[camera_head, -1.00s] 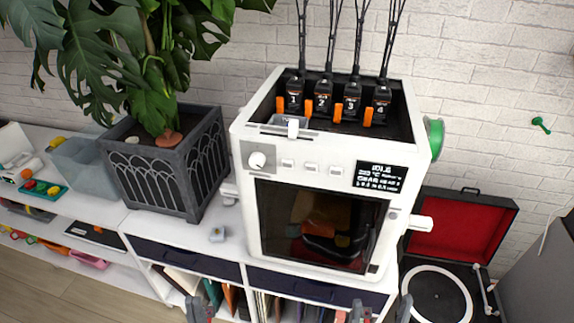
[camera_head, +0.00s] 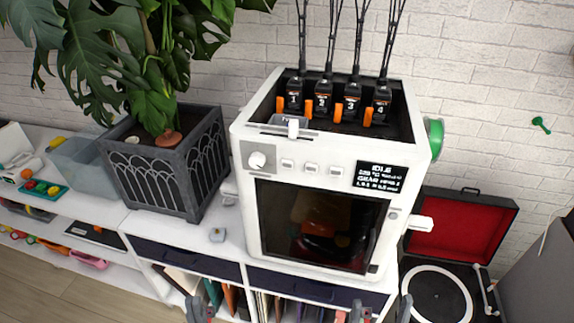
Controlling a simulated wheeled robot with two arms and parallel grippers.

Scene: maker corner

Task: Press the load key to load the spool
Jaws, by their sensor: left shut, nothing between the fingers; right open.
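The white printer (camera_head: 245,215) stands on the shelf unit with its dark glass door shut. Its front panel has a round knob (camera_head: 257,161) and three small white keys: left key (camera_head: 287,165), middle key (camera_head: 311,169) and right key (camera_head: 335,171). Their labels are too small to read. The display (camera_head: 380,178) reads IDLE at the top. A green spool (camera_head: 435,138) shows at the printer's right side, partly hidden. My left gripper (camera_head: 200,309) is shut and empty at the bottom edge, below the keys. My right gripper (camera_head: 379,309) is open and empty at the bottom edge, right of it.
Several numbered black feeders with orange levers (camera_head: 323,95) sit in the printer's open top. A white handle (camera_head: 420,223) sticks out at its right. A grey planter (camera_head: 165,175) stands left, a record player (camera_head: 440,290) right.

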